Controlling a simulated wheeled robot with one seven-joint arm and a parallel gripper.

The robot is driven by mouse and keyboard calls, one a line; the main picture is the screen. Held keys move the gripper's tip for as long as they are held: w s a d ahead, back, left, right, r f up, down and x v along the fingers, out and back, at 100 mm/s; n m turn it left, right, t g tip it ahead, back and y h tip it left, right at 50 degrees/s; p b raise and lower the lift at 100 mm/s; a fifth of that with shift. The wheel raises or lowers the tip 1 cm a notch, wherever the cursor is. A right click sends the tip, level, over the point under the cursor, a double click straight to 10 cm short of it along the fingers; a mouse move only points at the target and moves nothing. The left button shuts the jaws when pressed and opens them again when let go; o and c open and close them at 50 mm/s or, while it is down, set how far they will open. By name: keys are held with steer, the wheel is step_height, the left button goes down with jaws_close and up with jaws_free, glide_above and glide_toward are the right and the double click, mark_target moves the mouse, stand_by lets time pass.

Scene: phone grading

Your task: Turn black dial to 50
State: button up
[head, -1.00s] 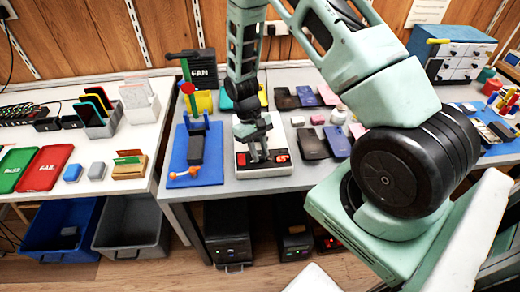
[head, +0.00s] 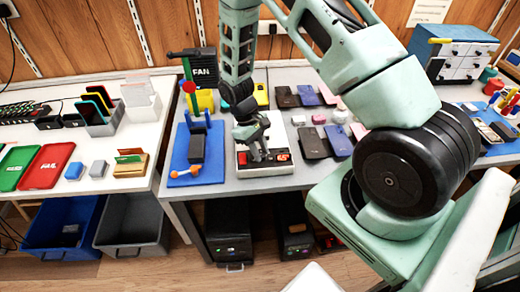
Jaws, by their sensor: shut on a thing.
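The dial's marks and reading cannot be made out.
A blue mat (head: 205,172) with a dark stand and an orange piece lies left of the box. Several phones, including a dark one (head: 312,143), lie to the right.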

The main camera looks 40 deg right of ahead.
steer(key=o, duration=1)
steer(key=b+v, duration=0.2)
steer(key=v, duration=1.5)
steer(key=shift+w+r, duration=0.1)
steer(key=shift+r, duration=0.1)
